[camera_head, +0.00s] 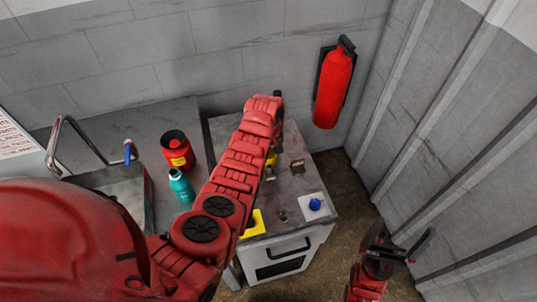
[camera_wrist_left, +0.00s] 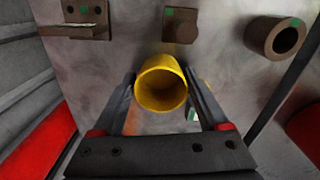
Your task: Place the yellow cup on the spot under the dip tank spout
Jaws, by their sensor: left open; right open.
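The yellow cup (camera_wrist_left: 162,85) shows in the left wrist view with its round opening facing the camera. It lies between the two fingers of my left gripper (camera_wrist_left: 160,80), which is open around it; I cannot tell whether a finger touches it. In the head view my left arm crosses over the grey cabinet top and hides most of that gripper; a small yellow part of the cup (camera_head: 271,158) shows beside the arm. My right gripper (camera_head: 397,247) is open and empty at the lower right, beside the cabinet. I cannot clearly identify the dip tank spout.
The cabinet top (camera_head: 312,182) carries a brown bracket (camera_head: 297,166), a yellow pad (camera_head: 256,224) and a white plate with a blue knob (camera_head: 315,204). A red canister (camera_head: 177,151) and teal bottle (camera_head: 181,186) stand at left. A fire extinguisher (camera_head: 333,90) hangs on the wall.

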